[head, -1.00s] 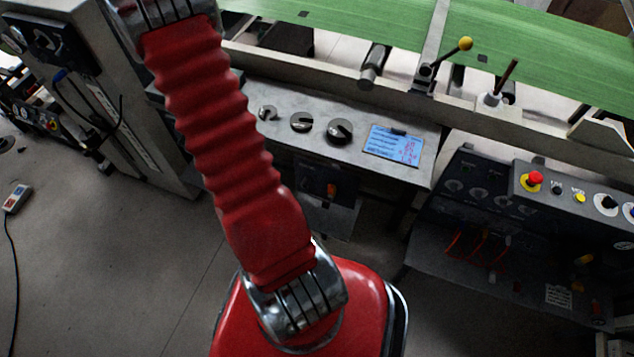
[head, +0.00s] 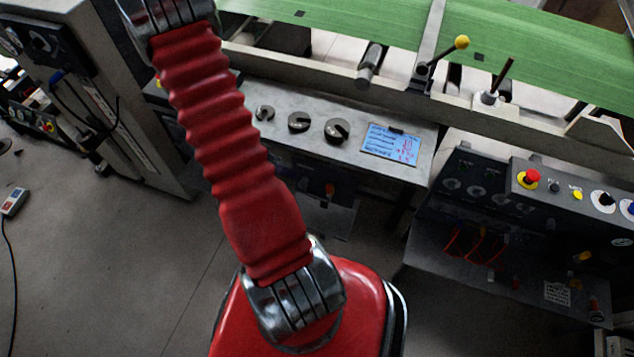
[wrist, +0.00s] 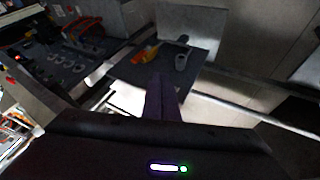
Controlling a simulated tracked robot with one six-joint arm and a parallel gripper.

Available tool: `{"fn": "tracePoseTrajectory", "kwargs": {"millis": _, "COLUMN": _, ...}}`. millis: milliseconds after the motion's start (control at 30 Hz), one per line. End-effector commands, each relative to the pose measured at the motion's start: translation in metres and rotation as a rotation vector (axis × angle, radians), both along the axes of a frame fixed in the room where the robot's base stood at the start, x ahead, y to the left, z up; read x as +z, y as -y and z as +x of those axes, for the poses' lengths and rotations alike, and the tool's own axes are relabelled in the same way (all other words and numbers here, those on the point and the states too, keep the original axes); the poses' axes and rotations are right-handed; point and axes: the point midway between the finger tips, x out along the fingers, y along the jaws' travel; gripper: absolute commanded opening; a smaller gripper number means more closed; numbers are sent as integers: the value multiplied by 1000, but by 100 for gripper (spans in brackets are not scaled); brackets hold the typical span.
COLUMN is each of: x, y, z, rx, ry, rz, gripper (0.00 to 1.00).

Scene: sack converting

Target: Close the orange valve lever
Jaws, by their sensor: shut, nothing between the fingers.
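The orange valve lever (wrist: 145,54) shows in the wrist view on a dark plate (wrist: 129,71), just beyond my fingertips. A grey cylindrical piece stands to its right. In the head view, a small orange-red part (head: 329,189) shows in the shade below the panel with dark knobs; it looks like the same lever, but it is too small to tell its angle. My gripper (wrist: 161,80) is shut and empty, its dark fingers pointing towards the plate. I cannot tell whether the fingertips touch the lever. In the head view my gripper is out of sight.
A grey panel (head: 278,109) with knobs and a blue label overhangs the orange part. A dark control box (head: 567,190) with a red button stands to the right, orange tubes below it. A green belt (head: 545,40) runs behind. Floor at left is mostly clear.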

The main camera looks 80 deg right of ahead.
Motion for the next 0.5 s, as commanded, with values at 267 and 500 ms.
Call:
{"fn": "tracePoseTrajectory", "kwargs": {"millis": 267, "x": -23, "y": 9, "z": -15, "rx": -2, "ry": -1, "rz": 3, "gripper": 0}}
{"fn": "tracePoseTrajectory", "kwargs": {"millis": 500, "x": -48, "y": 19, "z": -30, "rx": -2, "ry": -1, "rz": 2, "gripper": 0}}
